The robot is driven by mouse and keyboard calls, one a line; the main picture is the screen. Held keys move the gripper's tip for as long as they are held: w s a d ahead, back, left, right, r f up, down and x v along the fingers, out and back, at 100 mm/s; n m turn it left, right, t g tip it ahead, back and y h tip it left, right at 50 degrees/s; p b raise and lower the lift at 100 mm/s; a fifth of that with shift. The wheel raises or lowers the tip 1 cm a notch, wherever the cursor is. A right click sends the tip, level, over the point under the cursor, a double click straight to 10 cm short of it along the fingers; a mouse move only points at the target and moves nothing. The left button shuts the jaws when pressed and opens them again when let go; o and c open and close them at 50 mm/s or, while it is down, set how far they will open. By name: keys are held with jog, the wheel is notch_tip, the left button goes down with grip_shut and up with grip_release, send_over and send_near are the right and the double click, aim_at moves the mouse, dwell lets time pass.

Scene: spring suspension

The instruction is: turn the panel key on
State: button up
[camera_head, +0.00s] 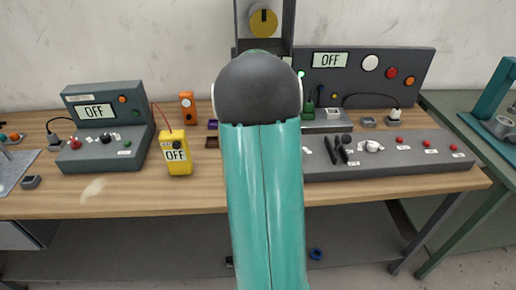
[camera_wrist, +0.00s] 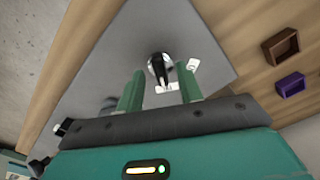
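In the wrist view a dark key-like knob (camera_wrist: 158,68) with a silvery collar stands on a grey panel (camera_wrist: 205,35); I take it for the panel key. Small white labels lie beside it. My gripper (camera_wrist: 161,72) is open, with one green finger on each side of the knob in the picture. I see no clear contact, and the depth between fingertips and knob is hard to judge. Whether the key is on or off cannot be told. In the head view my arm hides the gripper and the left end of the low grey console (camera_head: 390,165).
A purple box (camera_wrist: 290,85) and a brown box (camera_wrist: 281,47) sit on the wooden bench beside the panel. An upright panel (camera_head: 413,70) behind the console has a display (camera_head: 330,60) reading OFF. Left are a yellow meter (camera_head: 175,153) and another console (camera_head: 103,150), both reading OFF.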

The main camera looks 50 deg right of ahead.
notch_tip(320, 180, up, 12)
jog(key=shift+r, duration=0.2)
dwell(0.6)
